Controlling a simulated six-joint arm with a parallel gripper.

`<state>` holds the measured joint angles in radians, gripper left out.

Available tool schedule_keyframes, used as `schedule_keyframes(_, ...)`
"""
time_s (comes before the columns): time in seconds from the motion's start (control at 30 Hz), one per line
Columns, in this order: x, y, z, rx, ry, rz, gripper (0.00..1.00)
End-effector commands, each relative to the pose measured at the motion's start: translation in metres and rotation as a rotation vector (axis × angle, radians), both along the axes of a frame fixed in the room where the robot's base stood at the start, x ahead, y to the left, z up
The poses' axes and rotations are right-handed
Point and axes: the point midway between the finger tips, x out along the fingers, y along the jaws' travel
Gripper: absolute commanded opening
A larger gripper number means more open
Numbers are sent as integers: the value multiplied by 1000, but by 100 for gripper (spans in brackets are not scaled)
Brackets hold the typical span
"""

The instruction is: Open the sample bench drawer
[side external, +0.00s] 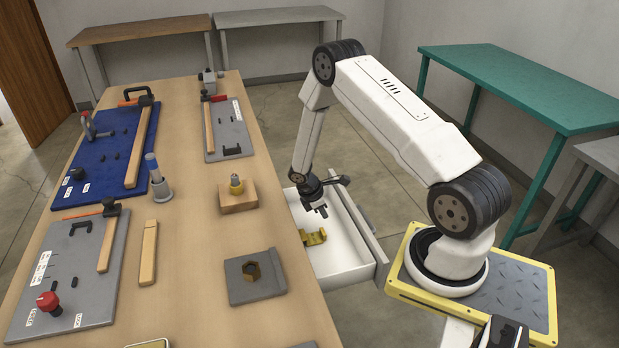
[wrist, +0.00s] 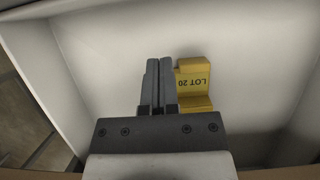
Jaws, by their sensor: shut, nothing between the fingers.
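The sample bench drawer (side external: 344,272) is white inside and stands pulled out from the right side of the wooden bench. In the wrist view its white floor (wrist: 105,45) fills most of the picture. A yellow bracket-like piece (side external: 315,238) lies in it; in the wrist view this piece (wrist: 194,84) bears the print "LOT 20". My gripper (side external: 322,212) is over the open drawer, beside the yellow piece. In the wrist view its fingers (wrist: 157,66) are together with nothing between them. I cannot tell whether they touch the drawer floor.
The bench top (side external: 190,270) holds a blue board (side external: 85,175), grey boards with hammers, a wooden block (side external: 238,200) and a grey plate with a hex hole (side external: 240,282). A grey handle (side external: 366,217) is on the drawer front. A green table (side external: 520,85) stands at right.

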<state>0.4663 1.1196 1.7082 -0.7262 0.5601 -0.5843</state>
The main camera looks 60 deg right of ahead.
Motion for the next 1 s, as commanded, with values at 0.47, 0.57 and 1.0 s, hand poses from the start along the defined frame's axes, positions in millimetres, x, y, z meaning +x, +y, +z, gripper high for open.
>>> schedule_keyframes(0.47, -29, -30, -14, 0, -1, -2, 0)
schedule_keyframes(0.57, -32, -32, -14, 0, -2, -1, 0)
schedule_keyframes(1.0, -34, -34, -14, 0, -1, -1, 0)
